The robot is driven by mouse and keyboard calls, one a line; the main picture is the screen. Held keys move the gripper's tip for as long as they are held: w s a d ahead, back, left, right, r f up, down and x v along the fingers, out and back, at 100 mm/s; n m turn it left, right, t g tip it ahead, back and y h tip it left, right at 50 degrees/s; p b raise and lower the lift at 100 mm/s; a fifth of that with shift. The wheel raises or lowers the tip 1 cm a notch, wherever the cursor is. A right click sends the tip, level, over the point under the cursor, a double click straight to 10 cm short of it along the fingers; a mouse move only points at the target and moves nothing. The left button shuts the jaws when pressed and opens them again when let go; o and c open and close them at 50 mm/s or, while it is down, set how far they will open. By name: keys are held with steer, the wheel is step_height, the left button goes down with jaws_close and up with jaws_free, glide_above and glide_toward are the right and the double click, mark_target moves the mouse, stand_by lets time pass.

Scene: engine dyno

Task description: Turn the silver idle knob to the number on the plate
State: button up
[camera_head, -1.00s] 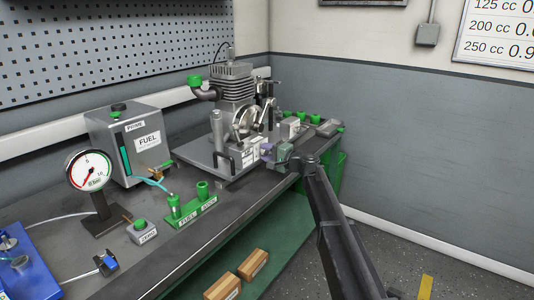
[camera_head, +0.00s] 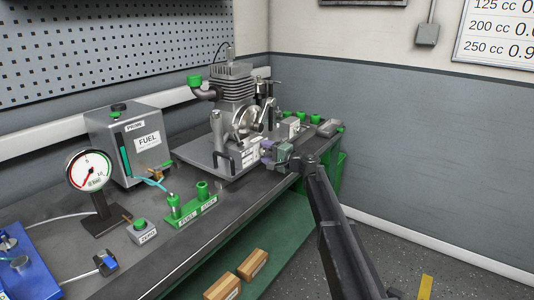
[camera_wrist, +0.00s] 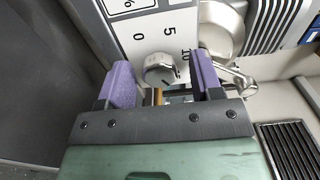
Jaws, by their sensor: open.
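The silver knob (camera_wrist: 160,67) shows in the wrist view with a dark pointer line on its face, towards its lower right. It sits on a white scale plate (camera_wrist: 150,38) marked 0, 5 and 10. My gripper (camera_wrist: 163,72) is open, with one purple finger on each side of the knob; I cannot tell whether either finger touches it. In the head view my gripper (camera_head: 268,149) is at the engine stand's front; the knob cannot be made out there.
The engine (camera_head: 232,98) stands behind my gripper on the grey bench (camera_head: 110,220). A brass-coloured pin (camera_wrist: 157,97) shows between the fingers below the knob. A silver lever (camera_wrist: 238,78) is close to the right finger. The fuel tank (camera_head: 125,145) and gauge (camera_head: 90,170) stand farther left.

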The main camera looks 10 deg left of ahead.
steer(key=v, duration=1)
steer(key=shift+s+d, duration=0.15)
steer(key=shift+d, duration=0.15)
steer(key=s+d+f+n+g+h, duration=0.35)
steer(key=s+f, duration=0.35)
steer(key=s, duration=0.4)
steer(key=s+d+f+n+g+h, duration=0.2)
steer(key=s+f+g+h, duration=0.25)
steer(key=s+f, duration=0.4)
steer(key=s+d+f+g+h, duration=0.1)
steer(key=s+d+h, duration=0.4)
steer(key=s, duration=0.5)
steer(key=s+d+f+h, duration=0.1)
steer(key=s+d+h, duration=0.2)
steer(key=s+d, duration=0.6)
step_height(320, 180, up, 21)
steer(key=a+p, duration=0.2)
steer(key=p, duration=1.8)
steer(key=shift+a+f, duration=0.25)
steer(key=shift+a, duration=0.1)
